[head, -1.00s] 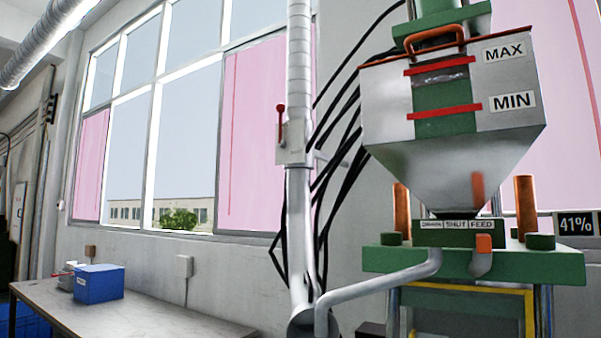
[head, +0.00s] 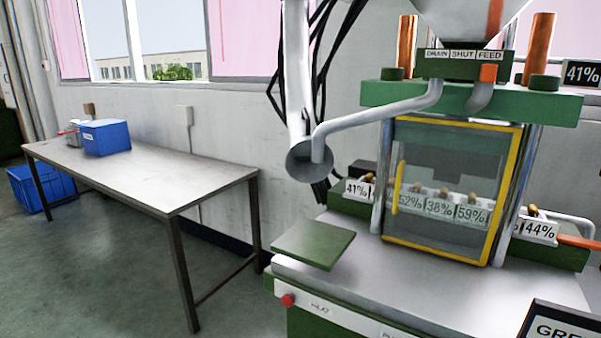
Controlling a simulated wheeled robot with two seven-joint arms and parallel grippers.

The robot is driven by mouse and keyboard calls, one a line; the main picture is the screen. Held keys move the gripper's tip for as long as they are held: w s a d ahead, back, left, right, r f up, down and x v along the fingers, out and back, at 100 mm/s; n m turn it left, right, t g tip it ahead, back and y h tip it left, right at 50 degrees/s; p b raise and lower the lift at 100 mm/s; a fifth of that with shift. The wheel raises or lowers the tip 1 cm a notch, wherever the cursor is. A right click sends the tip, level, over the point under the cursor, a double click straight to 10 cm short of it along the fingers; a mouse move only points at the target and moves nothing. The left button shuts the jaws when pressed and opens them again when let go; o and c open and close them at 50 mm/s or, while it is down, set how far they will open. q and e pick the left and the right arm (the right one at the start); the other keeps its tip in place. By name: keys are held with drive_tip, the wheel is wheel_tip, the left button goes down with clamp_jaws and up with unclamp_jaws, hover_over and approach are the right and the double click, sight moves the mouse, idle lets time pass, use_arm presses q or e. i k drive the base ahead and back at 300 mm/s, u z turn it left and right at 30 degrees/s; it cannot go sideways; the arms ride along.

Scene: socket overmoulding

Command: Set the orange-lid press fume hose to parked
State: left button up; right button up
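A press with a green frame (head: 470,103) stands at the right. The bottom of its metal hopper (head: 465,15) shows at the top edge; its lid is out of view now. A pale grey fume hose (head: 297,80) hangs down left of the press and ends in a dark round mouth (head: 301,163). A bent grey pipe (head: 385,114) runs from under the hopper to the front of this mouth; I cannot tell whether they touch. Neither of my grippers is in view.
An orange tab (head: 488,73) sits below FEED on the DRAIN, SHUT, FEED block. A yellow-framed guard (head: 453,262) covers the press front. A green plate (head: 314,244) lies left of it. A metal table (head: 150,175) holds a blue box (head: 105,138). Floor at lower left is clear.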

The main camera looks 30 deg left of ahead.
sight(299, 164)
drive_tip(key=u, duration=0.7)
drive_tip(key=i, duration=0.35)
